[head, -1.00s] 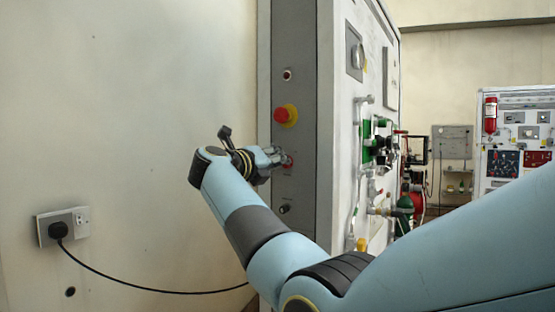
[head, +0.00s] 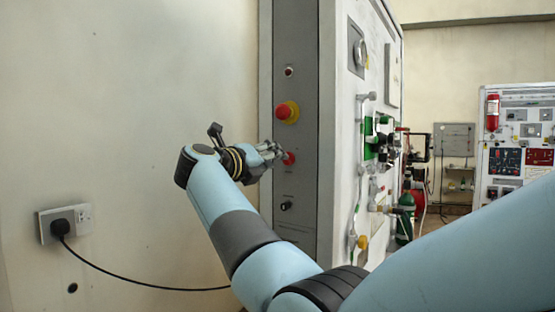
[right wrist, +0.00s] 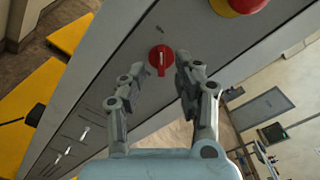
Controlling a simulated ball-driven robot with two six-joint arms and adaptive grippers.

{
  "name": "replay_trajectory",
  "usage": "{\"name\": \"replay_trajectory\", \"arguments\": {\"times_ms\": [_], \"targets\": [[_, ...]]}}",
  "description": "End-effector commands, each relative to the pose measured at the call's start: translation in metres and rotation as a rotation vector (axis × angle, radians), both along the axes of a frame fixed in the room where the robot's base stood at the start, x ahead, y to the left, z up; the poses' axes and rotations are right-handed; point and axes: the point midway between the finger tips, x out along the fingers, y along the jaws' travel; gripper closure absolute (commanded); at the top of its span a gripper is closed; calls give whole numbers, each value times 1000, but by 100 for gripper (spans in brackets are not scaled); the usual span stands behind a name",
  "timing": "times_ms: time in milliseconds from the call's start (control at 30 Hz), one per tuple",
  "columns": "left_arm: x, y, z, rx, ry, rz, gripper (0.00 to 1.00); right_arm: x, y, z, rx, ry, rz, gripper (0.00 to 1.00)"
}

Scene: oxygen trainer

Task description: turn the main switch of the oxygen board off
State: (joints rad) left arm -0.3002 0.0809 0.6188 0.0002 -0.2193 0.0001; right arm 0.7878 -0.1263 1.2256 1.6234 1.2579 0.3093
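The main switch (head: 289,158) is a small red rotary knob on the grey narrow side of the oxygen board (head: 300,60). In the right wrist view the red switch (right wrist: 160,60) has a raised handle lying roughly up and down the picture. My right gripper (head: 280,150) is close to the switch, just left of it in the head view. In the right wrist view my right gripper (right wrist: 158,72) has its two fingers spread, one on each side of the knob, with a gap on both sides. It holds nothing. My left gripper is not in view.
A red emergency button on a yellow base (head: 287,112) sits above the switch, and a small black knob (head: 286,206) below. A wall socket (head: 65,224) with a black plug and cable is at left. Valves and hoses (head: 372,190) stick out from the board's front face.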

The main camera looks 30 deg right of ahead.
Motion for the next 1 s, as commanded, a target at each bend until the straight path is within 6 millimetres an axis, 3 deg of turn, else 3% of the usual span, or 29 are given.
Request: {"name": "replay_trajectory", "arguments": {"times_ms": [133,300,833,933,1000], "targets": [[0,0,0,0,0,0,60,-10,25,-1,3,1,2,68],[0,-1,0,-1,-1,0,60,-16,39,-1,1,0,1,68],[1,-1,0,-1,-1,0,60,-17,41,-1,0,2,-1,68],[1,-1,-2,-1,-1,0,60,-20,40,-18,-1,26,-1,68],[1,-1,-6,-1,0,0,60,-26,36,-48,-6,69,-6,68]]}}
